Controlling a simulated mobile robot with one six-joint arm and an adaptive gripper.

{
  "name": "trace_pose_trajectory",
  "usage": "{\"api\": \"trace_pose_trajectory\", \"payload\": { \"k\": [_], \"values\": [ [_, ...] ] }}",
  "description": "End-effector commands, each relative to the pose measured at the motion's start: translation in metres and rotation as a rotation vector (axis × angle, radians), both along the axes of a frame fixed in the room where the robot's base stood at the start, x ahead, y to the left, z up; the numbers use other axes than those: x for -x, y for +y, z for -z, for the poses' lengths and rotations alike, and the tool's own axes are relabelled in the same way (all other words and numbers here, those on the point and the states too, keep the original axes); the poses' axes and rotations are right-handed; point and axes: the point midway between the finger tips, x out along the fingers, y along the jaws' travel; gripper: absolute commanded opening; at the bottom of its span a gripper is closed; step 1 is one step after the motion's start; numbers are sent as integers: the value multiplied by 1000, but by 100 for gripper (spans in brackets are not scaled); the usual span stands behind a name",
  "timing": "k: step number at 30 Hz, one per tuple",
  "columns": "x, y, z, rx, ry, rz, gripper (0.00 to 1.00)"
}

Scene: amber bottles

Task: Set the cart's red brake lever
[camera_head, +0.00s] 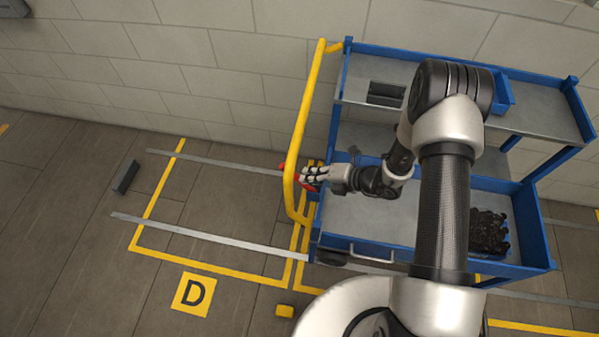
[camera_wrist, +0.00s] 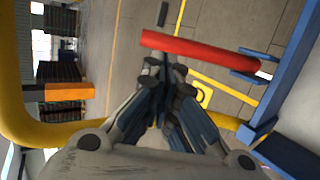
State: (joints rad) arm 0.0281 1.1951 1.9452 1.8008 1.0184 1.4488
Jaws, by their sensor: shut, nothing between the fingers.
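The red brake lever (camera_wrist: 200,51) lies across the upper part of the wrist view, its right end at a blue bracket on the cart. In the head view a small part of the lever (camera_head: 283,167) shows beside the yellow handle. The blue cart (camera_head: 440,187) stands against the wall. My gripper (camera_wrist: 165,62) is shut and empty, its fingertips close to the lever; I cannot tell whether they touch it. In the head view my gripper (camera_head: 306,174) is at the cart's left end, by the yellow handle (camera_head: 303,115).
The cart's lower tray holds a dark pile (camera_head: 488,232) at the right. Metal rails (camera_head: 200,234) and yellow lines run along the floor. A yellow plate marked D (camera_head: 193,295) and a dark block (camera_head: 126,177) lie left of the cart. Much floor there is clear.

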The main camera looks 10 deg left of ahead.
Motion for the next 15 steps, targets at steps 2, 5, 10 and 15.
{"api": "trace_pose_trajectory", "payload": {
  "k": [2, 5, 10, 15],
  "values": [
    [3, -17, -14, 1, -1, 5, 0],
    [9, -34, -26, 1, -1, 4, 0],
    [15, -56, -42, 1, -1, 2, 0],
    [18, -65, -48, 0, 0, 0, 0]
  ]
}}
